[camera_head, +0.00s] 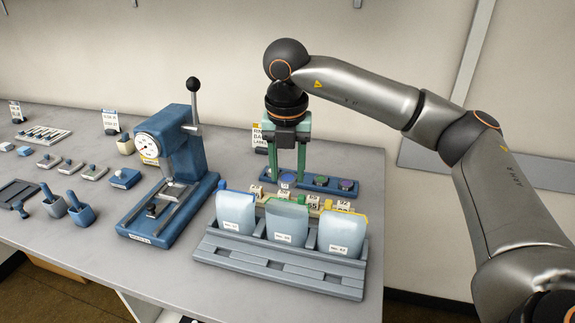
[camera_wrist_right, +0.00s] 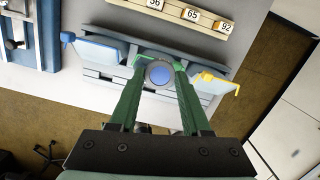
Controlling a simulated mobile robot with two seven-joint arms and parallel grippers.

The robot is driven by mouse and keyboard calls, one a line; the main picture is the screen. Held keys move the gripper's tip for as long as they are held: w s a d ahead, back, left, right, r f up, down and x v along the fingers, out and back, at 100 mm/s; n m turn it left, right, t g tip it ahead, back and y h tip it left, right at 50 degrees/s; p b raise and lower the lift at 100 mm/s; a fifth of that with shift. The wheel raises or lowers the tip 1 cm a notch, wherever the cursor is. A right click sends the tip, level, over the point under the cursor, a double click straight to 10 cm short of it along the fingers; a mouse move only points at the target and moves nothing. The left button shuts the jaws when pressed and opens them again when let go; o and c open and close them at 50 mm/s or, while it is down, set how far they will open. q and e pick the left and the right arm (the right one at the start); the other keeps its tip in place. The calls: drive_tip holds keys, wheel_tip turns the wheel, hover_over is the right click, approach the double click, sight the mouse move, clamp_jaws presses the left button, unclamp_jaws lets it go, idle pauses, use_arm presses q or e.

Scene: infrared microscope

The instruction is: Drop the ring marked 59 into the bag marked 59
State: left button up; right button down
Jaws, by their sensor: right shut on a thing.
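My right gripper (camera_head: 288,178) points down and is shut on a ring with a blue face (camera_wrist_right: 159,74). The ring's mark cannot be read. It is held in the air, and in the wrist view it covers the middle of the bag rack. Three pale bags stand upright in the grey rack (camera_head: 270,275): a blue-edged left bag (camera_head: 236,210), a green-edged middle bag (camera_head: 286,220) and a yellow-edged right bag (camera_head: 341,231). Their small front labels are too blurred to read surely. The left gripper is not in view.
A blue tray with coloured discs (camera_head: 333,187) lies behind the bags. The table's right edge is close to the rack.

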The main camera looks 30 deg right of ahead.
sight(287, 183)
drive_tip(key=shift+c, duration=1.4)
unclamp_jaws()
drive_tip(key=shift+r, duration=0.1)
wheel_tip(287, 183, up, 12)
drive_tip(key=s+a+p, duration=0.1)
drive_tip(key=shift+r+p, duration=0.2)
drive_tip(key=shift+p, duration=0.15)
drive_tip(key=shift+s, duration=0.1)
